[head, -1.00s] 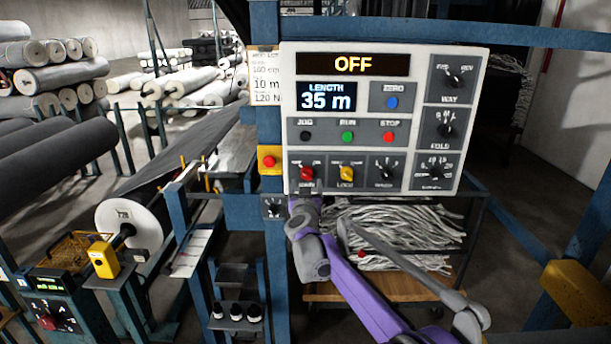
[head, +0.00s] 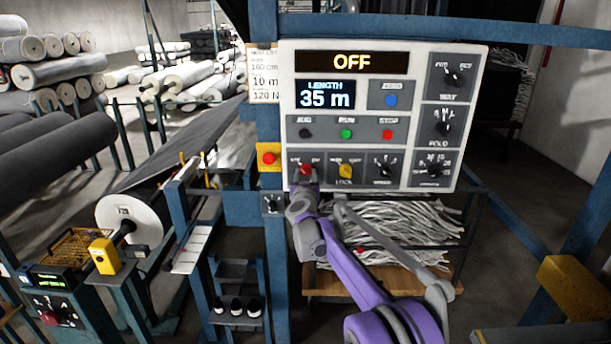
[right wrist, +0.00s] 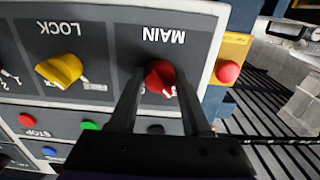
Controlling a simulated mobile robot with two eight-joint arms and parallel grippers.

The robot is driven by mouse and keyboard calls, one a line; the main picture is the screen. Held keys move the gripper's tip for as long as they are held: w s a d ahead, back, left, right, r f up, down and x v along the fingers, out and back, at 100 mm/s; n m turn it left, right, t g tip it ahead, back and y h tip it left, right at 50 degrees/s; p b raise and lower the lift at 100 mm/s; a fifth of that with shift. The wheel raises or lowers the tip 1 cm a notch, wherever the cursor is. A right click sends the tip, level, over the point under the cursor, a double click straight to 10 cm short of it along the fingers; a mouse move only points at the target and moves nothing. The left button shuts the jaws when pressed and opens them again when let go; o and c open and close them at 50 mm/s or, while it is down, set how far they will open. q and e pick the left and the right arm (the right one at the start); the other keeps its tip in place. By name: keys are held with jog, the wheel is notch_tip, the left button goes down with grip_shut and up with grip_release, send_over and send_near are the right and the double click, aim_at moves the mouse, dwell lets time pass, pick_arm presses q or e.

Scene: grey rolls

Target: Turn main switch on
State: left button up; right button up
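The main switch is a red knob (head: 306,169) at the lower left of the white control panel (head: 472,80). The panel's top display (head: 351,62) reads OFF. In the right wrist view the red knob (right wrist: 160,77) sits under the upside-down word MAIN. My right gripper (head: 304,178) reaches up to the knob from below. In the right wrist view my right gripper (right wrist: 161,72) is open, with one finger on each side of the knob. Whether the fingertips touch it is hard to tell. My left gripper is not in view.
A yellow lock knob (head: 345,171) is just right of the main switch. A red button on a yellow box (head: 268,158) is to its left. Green (head: 346,133) and red (head: 387,134) buttons sit above. A blue post (head: 270,100) stands left of the panel.

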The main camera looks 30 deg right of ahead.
grip_shut()
jog(key=shift+m, duration=0.3)
jog(key=m, duration=1.2)
jog(key=shift+a+r+m, duration=0.1)
jog(key=shift+r+m, duration=0.05)
jog(key=shift+m, duration=0.15)
jog(key=m+p, duration=0.1)
jog(key=m, duration=0.3)
jog(key=shift+m+p, duration=0.3)
jog(key=shift+m, duration=0.1)
